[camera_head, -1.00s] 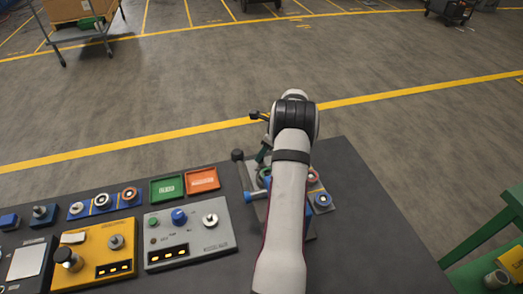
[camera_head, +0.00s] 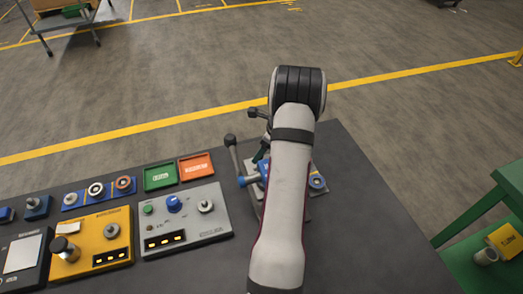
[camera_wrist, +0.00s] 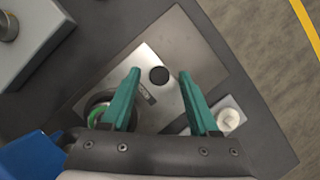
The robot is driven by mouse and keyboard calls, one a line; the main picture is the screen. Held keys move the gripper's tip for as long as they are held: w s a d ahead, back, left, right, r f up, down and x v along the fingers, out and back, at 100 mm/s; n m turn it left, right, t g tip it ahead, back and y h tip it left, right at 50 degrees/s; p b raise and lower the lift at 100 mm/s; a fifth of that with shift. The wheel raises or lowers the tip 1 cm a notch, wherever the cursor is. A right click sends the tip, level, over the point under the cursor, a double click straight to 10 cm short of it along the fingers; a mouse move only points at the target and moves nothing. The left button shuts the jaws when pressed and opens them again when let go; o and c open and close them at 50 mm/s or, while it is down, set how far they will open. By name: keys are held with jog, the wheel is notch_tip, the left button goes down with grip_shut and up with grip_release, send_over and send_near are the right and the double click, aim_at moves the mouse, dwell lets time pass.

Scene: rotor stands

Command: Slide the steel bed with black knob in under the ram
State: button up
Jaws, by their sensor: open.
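The steel bed (camera_wrist: 148,58) is a pale flat plate with a round black knob (camera_wrist: 158,75) in the wrist view. My gripper (camera_wrist: 158,82) is open, its two green fingers on either side of the knob with gaps between. I cannot tell how far the fingertips are above the plate. In the head view my arm hides the bed and most of the fixture. I cannot make out the ram clearly in either view.
A grey control box (camera_head: 187,222) and a yellow box (camera_head: 92,245) stand left on the dark bench (camera_head: 385,240). The bench's right side is clear.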

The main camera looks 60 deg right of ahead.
jog(key=v, duration=1.6)
jog(key=shift+w, duration=0.1)
jog(key=w+g, duration=0.4)
jog(key=w, duration=0.3)
jog(key=shift+g, duration=0.3)
notch_tip(320, 180, down, 15)
jog(key=shift+r, duration=0.1)
grip_shut()
jog(key=shift+a, duration=0.1)
